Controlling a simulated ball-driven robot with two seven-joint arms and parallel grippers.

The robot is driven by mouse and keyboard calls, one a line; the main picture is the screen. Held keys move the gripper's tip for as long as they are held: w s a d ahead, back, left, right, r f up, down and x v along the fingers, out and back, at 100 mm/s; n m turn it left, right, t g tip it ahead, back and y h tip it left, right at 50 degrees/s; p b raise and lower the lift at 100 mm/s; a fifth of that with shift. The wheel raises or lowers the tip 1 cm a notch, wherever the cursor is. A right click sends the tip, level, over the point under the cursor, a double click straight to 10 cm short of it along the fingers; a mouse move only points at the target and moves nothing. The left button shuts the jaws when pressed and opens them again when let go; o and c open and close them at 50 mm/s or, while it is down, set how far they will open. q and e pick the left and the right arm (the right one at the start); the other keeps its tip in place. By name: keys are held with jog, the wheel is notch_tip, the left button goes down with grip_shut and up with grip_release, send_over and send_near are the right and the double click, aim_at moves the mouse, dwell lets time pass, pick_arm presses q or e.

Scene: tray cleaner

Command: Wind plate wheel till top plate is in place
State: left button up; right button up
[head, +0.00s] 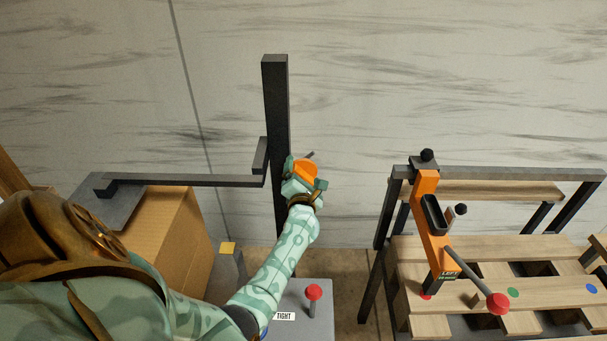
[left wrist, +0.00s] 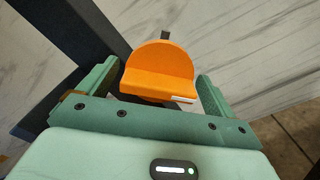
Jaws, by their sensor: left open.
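An orange wheel-like part (head: 304,170) with a dark stub is mounted by a black upright post (head: 275,120). My left gripper (head: 307,183) is at this part. In the left wrist view the orange part (left wrist: 160,62) lies between the two open fingers of the gripper (left wrist: 158,88), with gaps at both sides. The gripper partly hides the part in the head view. My right gripper is not in view.
A grey base with a red knob (head: 313,292) and a "TIGHT" label (head: 285,316) stands below my left arm. At the right, a wooden pallet (head: 520,255) and an orange lever unit (head: 428,210) with a red-knobbed handle (head: 497,303) stand apart from the post.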

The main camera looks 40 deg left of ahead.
pick_arm(q)
jog(key=shift+w+a, duration=0.45)
jog(key=c, duration=0.9)
